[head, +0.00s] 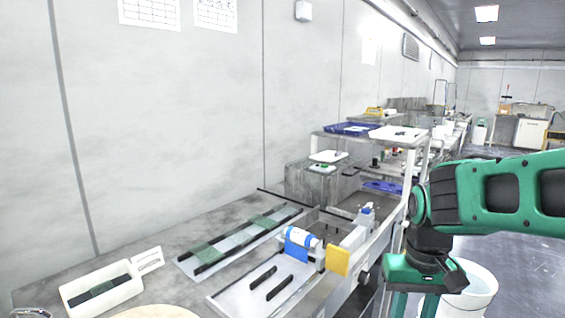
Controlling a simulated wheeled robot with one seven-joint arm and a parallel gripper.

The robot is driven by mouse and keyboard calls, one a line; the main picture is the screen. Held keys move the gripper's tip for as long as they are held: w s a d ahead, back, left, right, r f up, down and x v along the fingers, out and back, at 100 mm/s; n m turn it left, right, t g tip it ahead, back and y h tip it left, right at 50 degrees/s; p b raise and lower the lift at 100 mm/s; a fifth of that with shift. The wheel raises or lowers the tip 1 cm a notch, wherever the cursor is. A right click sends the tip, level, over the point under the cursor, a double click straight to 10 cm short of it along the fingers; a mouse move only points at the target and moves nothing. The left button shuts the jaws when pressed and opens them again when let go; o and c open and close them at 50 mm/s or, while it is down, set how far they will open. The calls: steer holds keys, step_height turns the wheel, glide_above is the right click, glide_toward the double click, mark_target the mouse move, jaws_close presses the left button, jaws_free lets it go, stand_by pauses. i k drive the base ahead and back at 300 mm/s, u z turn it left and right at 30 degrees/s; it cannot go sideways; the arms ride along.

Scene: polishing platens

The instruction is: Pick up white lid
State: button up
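I cannot tell for sure which thing is the white lid. A small flat white piece (328,156) lies on the bench beyond the near table and could be it. A white rectangular piece with slots (147,260) leans at the end of a long white box (103,291) at the lower left. My gripper (415,305) points down at the lower right, in front of a white bucket (474,286) and right of the table. Its two green fingers are apart with nothing seen between them. The fingertips run out of the bottom of the picture.
The grey table (165,288) runs along the left wall. It bears a long tray with dark rails (235,245), a blue-and-white roll (300,240) and a yellow block (338,260). A blue tray (350,128) and white tray (398,134) stand farther back. Open floor (520,262) lies right.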

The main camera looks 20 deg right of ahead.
mark_target(328, 157)
steer(key=u, duration=2.5)
steer(key=k, duration=2.5)
steer(key=z, duration=1.35)
steer(key=i, duration=0.95)
steer(key=z, duration=0.1)
